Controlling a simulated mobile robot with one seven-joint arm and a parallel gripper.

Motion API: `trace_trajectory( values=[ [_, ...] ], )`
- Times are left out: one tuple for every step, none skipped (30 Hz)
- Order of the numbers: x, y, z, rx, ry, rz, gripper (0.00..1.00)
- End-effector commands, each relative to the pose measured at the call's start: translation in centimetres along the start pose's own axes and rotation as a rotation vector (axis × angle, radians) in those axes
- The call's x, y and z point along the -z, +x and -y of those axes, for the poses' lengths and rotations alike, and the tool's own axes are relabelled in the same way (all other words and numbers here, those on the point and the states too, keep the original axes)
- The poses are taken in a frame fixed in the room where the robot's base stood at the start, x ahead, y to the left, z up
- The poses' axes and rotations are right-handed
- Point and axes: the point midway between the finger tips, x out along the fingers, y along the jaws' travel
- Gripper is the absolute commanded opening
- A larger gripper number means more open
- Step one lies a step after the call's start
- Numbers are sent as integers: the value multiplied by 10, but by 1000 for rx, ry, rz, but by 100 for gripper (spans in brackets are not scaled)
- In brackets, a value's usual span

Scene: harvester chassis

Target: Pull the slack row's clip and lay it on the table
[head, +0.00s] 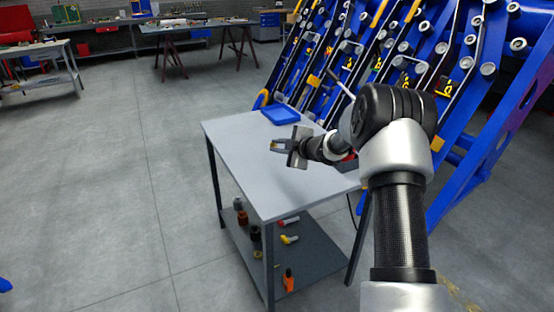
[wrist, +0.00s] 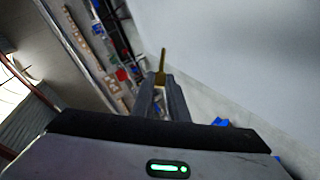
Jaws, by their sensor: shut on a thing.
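My gripper (head: 277,146) is over the grey table (head: 245,175), pointing left in the head view. Its fingers (wrist: 164,92) are shut on a thin, brass-coloured clip (wrist: 162,62), which sticks out beyond the fingertips in the wrist view. The clip is too small to make out clearly in the head view. It is held clear of the table top, but I cannot tell exactly how high. The blue harvester chassis (head: 474,130) with its slanted rows stands behind and right of the table. I cannot tell which row is slack.
A blue tray (head: 281,114) lies at the table's far edge. The front and left of the table top are bare. The lower shelf (head: 300,258) holds several small items, including an orange bottle (head: 289,280). Workbenches (head: 195,27) stand far back; the floor at left is clear.

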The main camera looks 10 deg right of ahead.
Motion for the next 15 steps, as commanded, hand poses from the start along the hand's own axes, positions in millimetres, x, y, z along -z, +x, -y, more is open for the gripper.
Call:
trace_trajectory(
  values=[
    [-5,6,8,-5,-16,-28,0],
    [-5,7,8,-9,-24,-43,0],
    [-5,9,10,-9,-32,-55,0],
    [-5,9,11,-10,-36,-63,0],
    [-5,10,11,-11,-38,-67,0],
    [-5,10,12,-11,-40,-69,0],
    [-6,11,13,-12,-40,-69,0],
    [-6,12,14,-11,-40,-69,0],
    [-8,12,17,-11,-39,-68,0],
    [-9,14,19,-11,-39,-68,0],
    [-10,15,21,-11,-39,-68,0],
    [-12,16,25,-11,-39,-68,0],
    [-14,18,28,-11,-38,-68,0],
    [-15,19,31,-10,-38,-68,0],
    [-18,21,35,-10,-38,-67,0]
  ],
)
